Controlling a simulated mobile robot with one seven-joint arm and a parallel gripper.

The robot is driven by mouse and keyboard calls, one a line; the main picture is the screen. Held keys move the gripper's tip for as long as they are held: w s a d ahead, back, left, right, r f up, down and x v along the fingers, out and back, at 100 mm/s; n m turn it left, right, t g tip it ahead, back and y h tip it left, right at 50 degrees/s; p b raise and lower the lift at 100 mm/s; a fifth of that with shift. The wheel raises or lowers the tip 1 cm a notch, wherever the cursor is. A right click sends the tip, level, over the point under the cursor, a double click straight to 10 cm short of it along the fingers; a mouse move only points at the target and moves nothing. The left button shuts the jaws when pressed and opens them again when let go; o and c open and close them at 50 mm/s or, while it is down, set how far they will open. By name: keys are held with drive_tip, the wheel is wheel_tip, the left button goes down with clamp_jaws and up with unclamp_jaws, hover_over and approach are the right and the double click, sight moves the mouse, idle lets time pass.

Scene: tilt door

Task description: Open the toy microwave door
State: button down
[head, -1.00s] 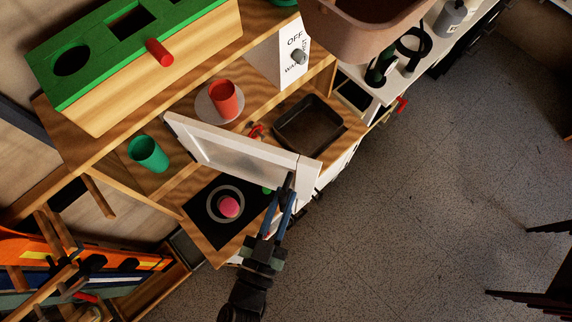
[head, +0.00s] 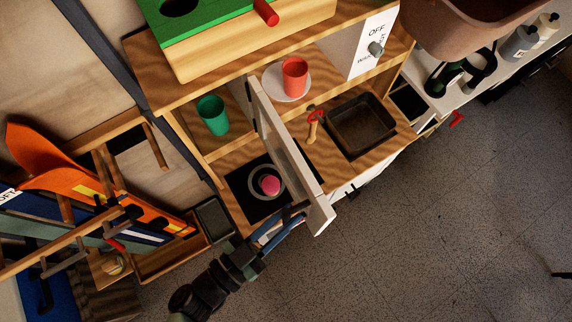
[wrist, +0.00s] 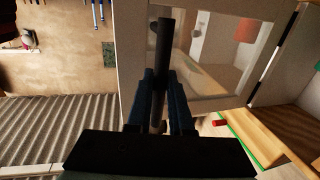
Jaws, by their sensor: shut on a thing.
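The toy microwave door (head: 284,136) is a white frame with a clear pane. In the head view it stands swung well out from the wooden shelf unit, over the stove top. My gripper (head: 300,212) is at the door's outer end, with its blue fingers beside the frame. In the wrist view the door's dark bar handle (wrist: 164,45) runs between the fingers of my gripper (wrist: 160,92), which is shut on it. Behind the door, the microwave compartment is open to view, with a red cup (head: 294,76) on a white plate (head: 271,84).
A green cup (head: 213,115) stands in the left compartment. Below are a black hob (head: 240,182) with a pink object (head: 270,185) and a dark sink tray (head: 362,125). A toy rack (head: 110,205) stands at left. Open grey floor (head: 440,250) lies at right.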

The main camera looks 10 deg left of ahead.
drive_tip(key=shift+w+a, duration=0.1)
drive_tip(key=shift+a, duration=0.05)
drive_tip(key=c, duration=0.8)
unclamp_jaws()
drive_tip(key=b+v, duration=0.4)
drive_tip(key=v, duration=0.9)
